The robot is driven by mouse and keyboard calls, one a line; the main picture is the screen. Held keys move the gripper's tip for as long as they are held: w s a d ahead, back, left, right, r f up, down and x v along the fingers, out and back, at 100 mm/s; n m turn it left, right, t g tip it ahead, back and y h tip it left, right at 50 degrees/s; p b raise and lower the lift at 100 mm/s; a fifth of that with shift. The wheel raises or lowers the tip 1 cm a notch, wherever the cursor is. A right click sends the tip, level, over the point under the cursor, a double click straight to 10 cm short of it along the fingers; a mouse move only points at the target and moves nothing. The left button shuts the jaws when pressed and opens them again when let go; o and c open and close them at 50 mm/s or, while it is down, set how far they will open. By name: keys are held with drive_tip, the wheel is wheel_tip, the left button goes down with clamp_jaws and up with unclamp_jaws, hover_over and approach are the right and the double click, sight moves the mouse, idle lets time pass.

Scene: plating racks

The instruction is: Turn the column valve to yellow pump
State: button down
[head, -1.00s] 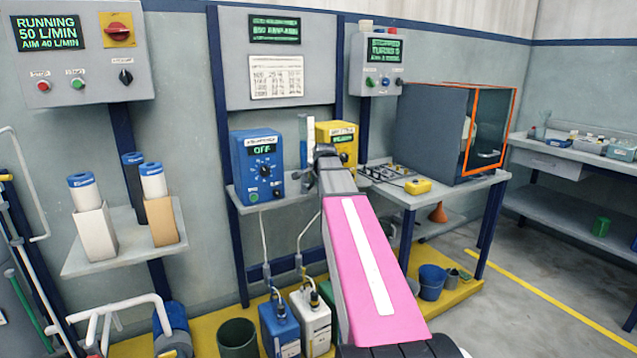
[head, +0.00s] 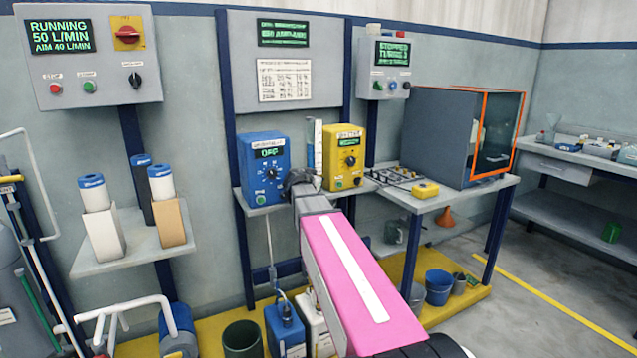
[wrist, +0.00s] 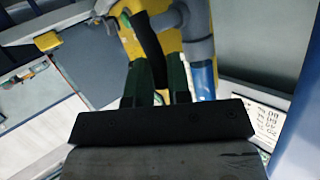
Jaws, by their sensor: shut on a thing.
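The blue pump (head: 263,170) reads OFF and stands on the shelf left of the yellow pump (head: 343,158). A clear upright column (head: 318,145) stands between them. My gripper (head: 297,180) is low in front of the gap between the pumps; its fingertips are hard to make out there. In the wrist view, its green fingers (wrist: 158,82) are shut on a black lever (wrist: 148,38), taken to be the column valve's handle. A grey pipe fitting (wrist: 190,25) and a blue piece (wrist: 203,78) lie beside it. Which pump the valve points to cannot be told.
A bench (head: 455,195) with a yellow box (head: 424,190) and a grey orange-framed cabinet (head: 440,130) stands on the right. A shelf (head: 115,258) with filter cartridges is on the left. Buckets and containers stand on the floor below.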

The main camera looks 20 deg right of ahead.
drive_tip(key=shift+s+a+f+n+t+h, duration=0.1)
drive_tip(key=shift+a+f+n+t+h, duration=0.35)
drive_tip(key=shift+n+t+h, duration=0.45)
drive_tip(key=shift+s+a+f+n+t+h, duration=0.1)
drive_tip(key=shift+a+f+n+t+h, duration=0.2)
drive_tip(key=shift+a+n+t+h, duration=0.6)
drive_tip(key=shift+s+a+f+n+t+h, duration=0.15)
drive_tip(key=shift+f+n+t+h, duration=0.3)
drive_tip(key=shift+n+t, duration=0.85)
drive_tip(key=c, duration=1.1)
unclamp_jaws()
drive_tip(key=shift+r, duration=0.1)
drive_tip(key=v, duration=1)
drive_tip(key=shift+s+a+f, duration=0.2)
drive_tip(key=shift+f, duration=0.15)
